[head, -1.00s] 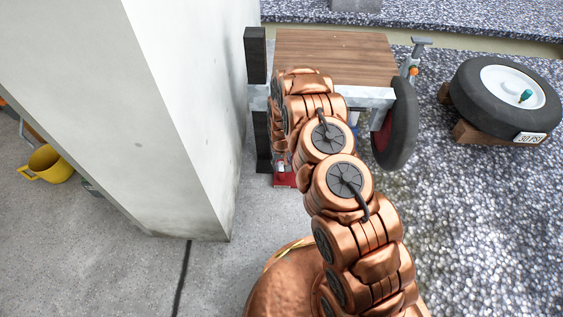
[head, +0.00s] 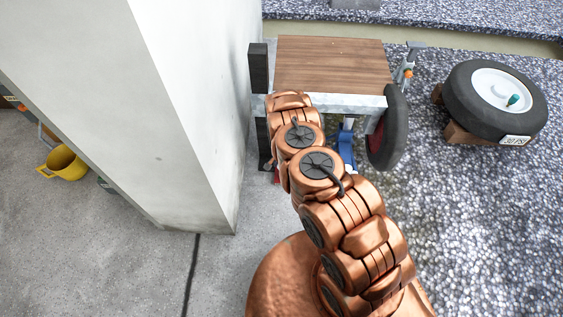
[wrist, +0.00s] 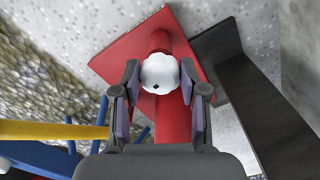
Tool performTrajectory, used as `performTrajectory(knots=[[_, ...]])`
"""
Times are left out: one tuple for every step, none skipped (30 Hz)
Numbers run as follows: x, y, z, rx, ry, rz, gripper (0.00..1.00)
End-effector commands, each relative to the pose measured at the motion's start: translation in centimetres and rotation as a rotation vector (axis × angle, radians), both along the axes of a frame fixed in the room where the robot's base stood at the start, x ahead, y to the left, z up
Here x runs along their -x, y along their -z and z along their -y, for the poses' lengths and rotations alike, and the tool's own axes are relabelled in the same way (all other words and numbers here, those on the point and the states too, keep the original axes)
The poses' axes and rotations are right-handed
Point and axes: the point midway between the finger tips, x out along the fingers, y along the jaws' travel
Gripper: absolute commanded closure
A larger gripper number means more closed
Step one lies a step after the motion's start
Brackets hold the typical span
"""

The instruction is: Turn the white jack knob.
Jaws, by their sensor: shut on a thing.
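The white jack knob (wrist: 159,73) is round and lobed, with a small dark spot on its face. In the wrist view it sits on a red jack (wrist: 172,122) with a flat red plate behind it. My gripper (wrist: 160,82) has one finger on each side of the knob and is shut on it. In the head view my arm hides the knob and the gripper. Only a sliver of red shows beside the arm there.
A wooden-topped trailer bed (head: 330,65) stands over the work spot, with a black wheel (head: 388,128) at its right. A white pillar (head: 190,110) is close on the left. A dark metal bracket (wrist: 245,90) is right of the jack. A loose tyre (head: 493,103) lies far right.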

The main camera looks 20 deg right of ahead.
Motion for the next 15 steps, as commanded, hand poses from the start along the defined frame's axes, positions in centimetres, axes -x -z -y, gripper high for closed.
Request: performTrajectory(knots=[[-0.07,-0.25,-0.17,0.000,0.022,0.001,0.92],[-0.13,-0.26,-0.19,0.000,0.038,0.001,0.92],[-0.17,-0.26,-0.19,0.000,0.056,0.003,0.92],[-0.19,-0.25,-0.18,0.000,0.071,0.004,0.92],[-0.21,-0.24,-0.17,0.000,0.083,0.004,0.92],[-0.22,-0.23,-0.15,0.000,0.098,0.004,0.92],[-0.23,-0.22,-0.13,0.000,0.108,0.004,0.92],[-0.23,-0.20,-0.13,0.000,0.116,0.004,0.92],[-0.21,-0.17,-0.12,0.000,0.125,0.004,0.92],[-0.21,-0.16,-0.14,0.000,0.131,0.004,0.92],[-0.21,-0.14,-0.13,0.000,0.136,0.004,0.92],[-0.20,-0.12,-0.14,0.000,0.142,0.004,0.92],[-0.19,-0.11,-0.14,0.000,0.146,0.004,0.92],[-0.19,-0.10,-0.14,0.000,0.149,0.004,0.92],[-0.18,-0.08,-0.14,0.000,0.151,0.004,0.92]])
